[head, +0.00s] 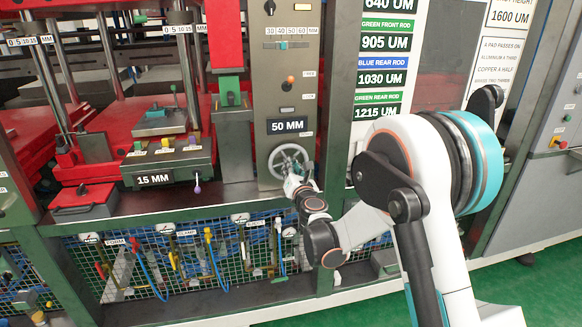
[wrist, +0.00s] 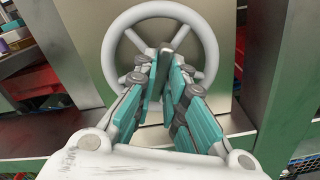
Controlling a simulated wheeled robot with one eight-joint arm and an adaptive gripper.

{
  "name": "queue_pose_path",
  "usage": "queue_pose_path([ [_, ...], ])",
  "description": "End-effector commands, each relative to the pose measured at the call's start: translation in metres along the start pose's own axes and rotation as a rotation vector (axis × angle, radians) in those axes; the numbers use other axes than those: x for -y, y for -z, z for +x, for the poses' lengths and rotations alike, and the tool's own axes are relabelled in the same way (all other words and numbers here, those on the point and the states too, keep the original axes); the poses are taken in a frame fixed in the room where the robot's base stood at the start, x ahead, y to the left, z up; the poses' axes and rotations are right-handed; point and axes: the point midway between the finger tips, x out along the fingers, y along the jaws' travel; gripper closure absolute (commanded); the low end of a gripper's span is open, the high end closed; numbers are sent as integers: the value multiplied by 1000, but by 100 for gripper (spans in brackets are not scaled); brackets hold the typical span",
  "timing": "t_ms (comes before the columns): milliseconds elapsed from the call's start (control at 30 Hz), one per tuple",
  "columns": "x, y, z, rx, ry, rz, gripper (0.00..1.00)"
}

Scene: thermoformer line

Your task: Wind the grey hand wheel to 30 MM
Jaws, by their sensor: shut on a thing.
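The grey hand wheel (head: 272,156) is mounted on the grey metal column, below a dark plate (head: 288,126) reading 50 MM. It also fills the upper middle of the wrist view (wrist: 113,48), with its rim and spokes showing. My gripper (head: 298,173) is at the lower right of the wheel in the head view. In the wrist view my gripper (wrist: 168,62) has its teal-padded fingers closed together over the wheel's face, shut on a part of it. The fingers hide the held part and the hub, so I cannot tell exactly what they grip.
A scale (head: 291,31) marked 30 to 60 sits high on the column. An orange-knobbed lever (head: 290,80) is above the plate. A 15 MM panel (head: 153,179) with coloured knobs stands to the left. Wire mesh (head: 200,262) with hoses lies below.

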Motion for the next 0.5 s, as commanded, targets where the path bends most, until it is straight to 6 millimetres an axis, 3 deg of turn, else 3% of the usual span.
queue_pose_path([
  [333,1,0,0,1,1,-218,100],
  [500,1,0,0,1,1,-245,100],
])
